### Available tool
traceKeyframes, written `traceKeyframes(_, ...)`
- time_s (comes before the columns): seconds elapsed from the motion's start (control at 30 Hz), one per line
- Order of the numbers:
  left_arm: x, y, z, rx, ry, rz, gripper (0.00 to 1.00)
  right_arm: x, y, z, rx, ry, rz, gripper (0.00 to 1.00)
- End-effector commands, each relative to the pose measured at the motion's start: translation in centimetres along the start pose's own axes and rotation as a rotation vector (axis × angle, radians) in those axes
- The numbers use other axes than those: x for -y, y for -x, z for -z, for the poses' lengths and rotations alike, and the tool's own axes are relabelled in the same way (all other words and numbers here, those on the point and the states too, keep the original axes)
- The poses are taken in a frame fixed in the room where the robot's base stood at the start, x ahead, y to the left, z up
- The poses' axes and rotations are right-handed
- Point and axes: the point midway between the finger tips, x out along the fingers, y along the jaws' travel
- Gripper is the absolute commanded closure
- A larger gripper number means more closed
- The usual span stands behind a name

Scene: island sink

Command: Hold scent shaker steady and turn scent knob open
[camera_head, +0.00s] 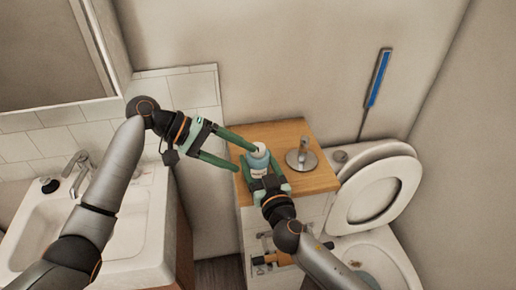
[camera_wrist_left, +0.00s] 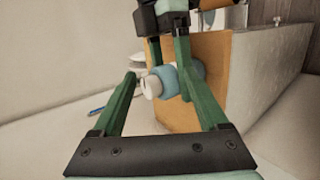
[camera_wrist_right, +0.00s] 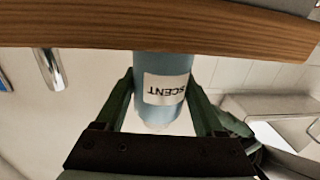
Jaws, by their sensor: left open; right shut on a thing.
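The scent shaker (camera_head: 259,163) is a light blue bottle with a white knob (camera_head: 258,149) at the wooden cabinet top. My right gripper (camera_head: 264,176) is shut on its body; the right wrist view shows the fingers on both sides of the bottle (camera_wrist_right: 160,65) and its "SCENT" label (camera_wrist_right: 164,89). My left gripper (camera_head: 247,159) is open, coming from the left, with its fingertips near the knob. In the left wrist view the white knob (camera_wrist_left: 152,87) appears between the two open fingers; whether a finger touches the shaker I cannot tell.
The wooden top (camera_head: 318,178) belongs to a white drawer cabinet and also holds a metal dispenser (camera_head: 301,157). A toilet (camera_head: 375,195) stands to the right, a sink (camera_head: 120,225) to the left.

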Motion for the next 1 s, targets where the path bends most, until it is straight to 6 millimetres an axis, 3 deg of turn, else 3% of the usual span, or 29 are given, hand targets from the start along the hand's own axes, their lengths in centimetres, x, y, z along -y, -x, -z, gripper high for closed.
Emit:
traceKeyframes(0.5, 2.6, 1.1, -0.3, -0.198, -0.786, -0.268, 0.23, 0.0, 0.0, 0.0, 0.001, 0.000, 0.000, 0.94)
traceKeyframes(1.0, 4.5, 3.9, 0.2, -0.600, -1.400, -0.302, 0.23, 0.0, 0.0, -0.1, 0.001, 0.000, 0.000, 0.94)
